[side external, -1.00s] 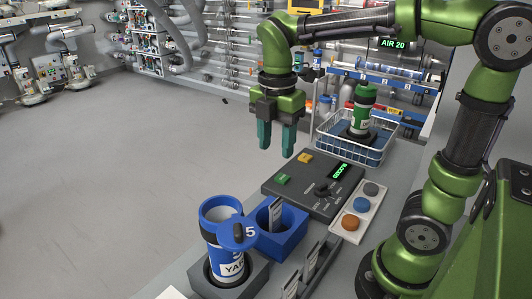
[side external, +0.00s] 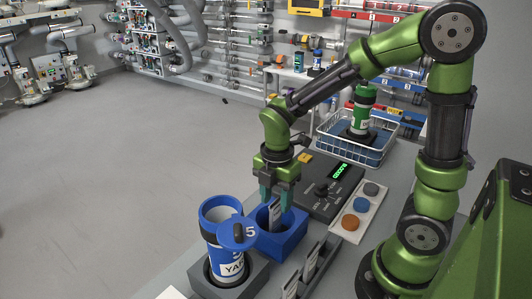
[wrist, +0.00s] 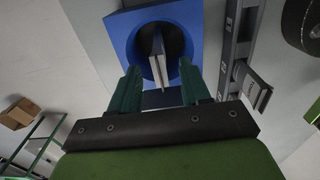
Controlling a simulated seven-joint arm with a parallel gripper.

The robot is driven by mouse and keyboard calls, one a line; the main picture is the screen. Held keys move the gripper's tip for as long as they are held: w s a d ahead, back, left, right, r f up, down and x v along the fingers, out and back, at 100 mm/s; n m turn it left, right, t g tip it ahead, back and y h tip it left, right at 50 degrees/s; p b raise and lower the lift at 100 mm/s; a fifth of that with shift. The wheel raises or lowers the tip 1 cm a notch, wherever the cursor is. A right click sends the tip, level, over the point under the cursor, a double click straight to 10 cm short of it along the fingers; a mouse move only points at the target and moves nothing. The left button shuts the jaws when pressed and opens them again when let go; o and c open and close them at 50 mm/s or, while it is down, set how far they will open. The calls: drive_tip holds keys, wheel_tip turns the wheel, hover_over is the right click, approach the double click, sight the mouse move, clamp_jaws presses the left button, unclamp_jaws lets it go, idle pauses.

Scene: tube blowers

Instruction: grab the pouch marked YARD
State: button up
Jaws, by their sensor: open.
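A thin grey-white pouch (side external: 274,216) stands in the round hole of a blue block (side external: 283,238). In the wrist view the pouch (wrist: 159,62) stands upright in the dark hole of the block (wrist: 119,30). Its label is too small to read, so I cannot tell if it says YARD. My gripper (side external: 276,204) is over the block, pointing down, its fingertips at the hole. In the wrist view my gripper (wrist: 160,75) is open, with one green finger to each side of the pouch. I cannot see either finger touching it.
More flat pouches (side external: 311,260) stand in a dark rack in front. A blue-white canister (side external: 228,262) with a "YA" label stands open at left, its blue lid (side external: 237,233) beside the block. A control box (side external: 326,185) and wire basket (side external: 351,150) are behind.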

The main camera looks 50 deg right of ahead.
drive_tip(key=shift+f, duration=0.55)
clamp_jaws()
drive_tip(key=shift+r, duration=0.1)
